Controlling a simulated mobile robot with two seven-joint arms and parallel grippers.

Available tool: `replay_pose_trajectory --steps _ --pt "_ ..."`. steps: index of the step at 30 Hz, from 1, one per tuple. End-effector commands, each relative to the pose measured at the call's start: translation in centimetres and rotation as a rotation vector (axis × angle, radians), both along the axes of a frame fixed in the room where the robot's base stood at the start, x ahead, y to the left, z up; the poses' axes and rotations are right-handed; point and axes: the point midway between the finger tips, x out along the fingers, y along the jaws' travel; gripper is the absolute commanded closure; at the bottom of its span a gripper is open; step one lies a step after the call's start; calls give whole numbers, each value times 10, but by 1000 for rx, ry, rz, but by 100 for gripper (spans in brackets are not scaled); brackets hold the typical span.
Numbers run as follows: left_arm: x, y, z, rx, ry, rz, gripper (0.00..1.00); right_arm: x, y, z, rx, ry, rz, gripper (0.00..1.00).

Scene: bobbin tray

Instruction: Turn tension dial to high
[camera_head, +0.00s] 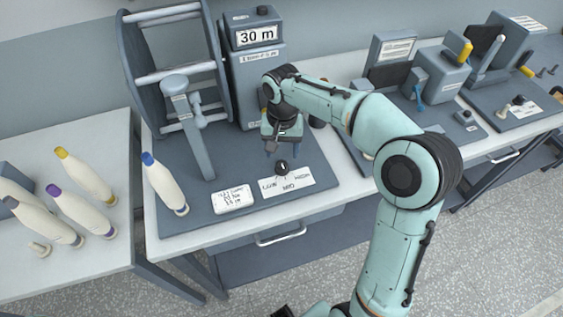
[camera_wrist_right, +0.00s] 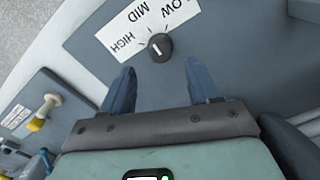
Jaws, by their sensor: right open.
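The tension dial (camera_head: 282,166) is a small black knob by a white label (camera_head: 287,186) reading LOW, MID and HIGH. In the right wrist view the dial (camera_wrist_right: 160,47) has a white mark that seems to point toward MID; its exact setting is hard to tell. My right gripper (camera_head: 283,149) points down just above the dial. In the right wrist view its fingers (camera_wrist_right: 162,70) are open and apart, with the dial seen between and just beyond their tips. Nothing is held. My left gripper is not identifiable in these views.
A winding frame (camera_head: 187,128) and a box reading 30 m (camera_head: 255,34) stand behind the dial. Other devices (camera_head: 440,72) stand at right.

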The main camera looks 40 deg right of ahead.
Motion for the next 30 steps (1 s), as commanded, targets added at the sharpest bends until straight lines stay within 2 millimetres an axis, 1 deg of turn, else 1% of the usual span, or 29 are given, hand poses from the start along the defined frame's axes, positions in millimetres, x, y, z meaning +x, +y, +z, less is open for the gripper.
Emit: replay_pose_trajectory --steps 1,3,6,9,14,21,22,23,24,27,30 --pt "-2 0 -3 0 2 -1 57 -1 0 -13 1 6 0 39" --pt "-3 0 -5 0 3 0 57 -1 0 -26 2 5 -1 39" --pt "-4 0 -7 0 4 0 57 -1 0 -40 1 3 -1 39" --pt "-4 0 -8 0 4 0 57 0 0 -51 1 2 1 39" --pt "-4 0 -8 0 4 0 57 0 0 -58 1 0 0 39" --pt "-4 0 -8 0 4 0 57 0 0 -58 1 -1 0 39" --pt "-4 0 -8 0 4 0 57 0 0 -58 1 -1 0 42" --pt "-4 0 -8 0 4 0 57 0 0 -58 1 -1 0 52" --pt "-4 0 -8 0 4 0 57 0 0 -58 1 -1 0 65" --pt "-4 0 -8 0 4 0 57 0 0 -58 1 -1 0 95" --pt "-4 0 -8 0 4 0 57 0 0 -58 1 -1 0 95"
